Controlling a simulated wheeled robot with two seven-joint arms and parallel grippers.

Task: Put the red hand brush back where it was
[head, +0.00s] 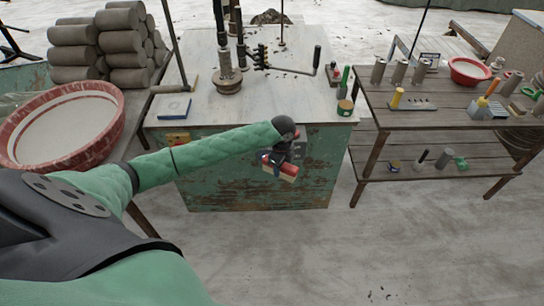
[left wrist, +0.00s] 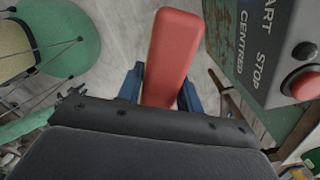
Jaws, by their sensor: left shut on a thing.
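The red hand brush shows in the head view (head: 291,168) as a short red bar with a pale underside, in front of the green cabinet's front face. My left gripper (head: 274,161) is shut on it and holds it in the air, below the level of the worktop. In the left wrist view the red brush (left wrist: 172,52) sticks out between the blue fingers of the left gripper (left wrist: 160,92). The gripper hides part of the brush. My right gripper is in neither view.
A grey control box with a red stop button (left wrist: 303,83) is close to the brush. A two-level wooden bench (head: 440,120) with tools stands right. Floor in front is clear.

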